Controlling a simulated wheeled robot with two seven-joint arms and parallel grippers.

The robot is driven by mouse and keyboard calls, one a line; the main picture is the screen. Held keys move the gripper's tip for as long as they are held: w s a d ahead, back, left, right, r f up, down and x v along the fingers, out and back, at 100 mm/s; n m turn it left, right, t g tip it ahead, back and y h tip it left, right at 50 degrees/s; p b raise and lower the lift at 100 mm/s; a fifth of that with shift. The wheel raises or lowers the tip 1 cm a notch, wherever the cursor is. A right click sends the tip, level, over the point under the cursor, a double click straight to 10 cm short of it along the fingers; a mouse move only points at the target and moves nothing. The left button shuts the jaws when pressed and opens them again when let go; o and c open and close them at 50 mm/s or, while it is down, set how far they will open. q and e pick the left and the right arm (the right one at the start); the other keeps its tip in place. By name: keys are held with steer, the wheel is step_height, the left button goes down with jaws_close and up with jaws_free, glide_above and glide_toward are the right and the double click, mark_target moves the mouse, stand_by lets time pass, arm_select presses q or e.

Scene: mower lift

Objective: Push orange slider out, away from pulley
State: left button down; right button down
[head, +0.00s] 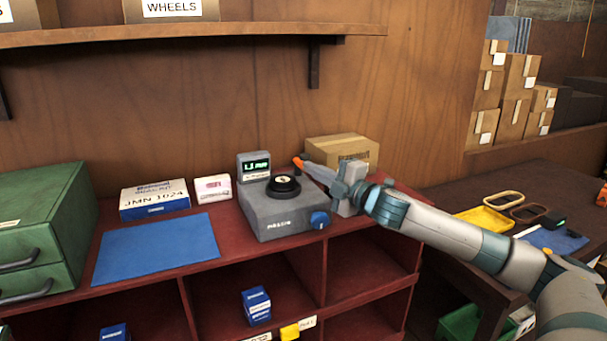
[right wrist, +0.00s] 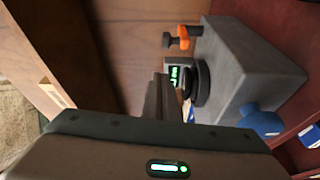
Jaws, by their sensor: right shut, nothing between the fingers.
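A grey box-shaped device (head: 280,213) stands on the red shelf top, with a black round pulley (head: 284,184) on its top and a blue knob (head: 320,220) on its front. The orange slider (head: 298,161) shows as a small orange tip behind the device, just past my right gripper's fingertips. In the right wrist view the orange slider (right wrist: 184,37) sticks out of the device's side near a dark knob. My right gripper (head: 307,166) is shut and empty, reaching in from the right over the device's back; contact with the slider cannot be told. My left gripper is not in view.
A small display (head: 253,166) stands behind the device. A cardboard box (head: 340,150) is behind my right gripper. A blue mat (head: 156,249), a white-and-blue box (head: 154,200) and a green drawer unit (head: 45,230) lie left. A wall shelf (head: 190,36) hangs above.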

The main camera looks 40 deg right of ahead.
steer(key=shift+s+d+f+b, duration=0.15)
steer(key=shift+s+d+b, duration=0.1)
steer(key=shift+s, duration=0.25)
steer(key=shift+s+d+f+b, duration=0.1)
steer(key=shift+s+d+b, duration=0.15)
steer(key=shift+s, duration=0.25)
steer(key=shift+s+a+r, duration=0.1)
steer(key=shift+s+r, duration=0.05)
steer(key=shift+s, duration=0.15)
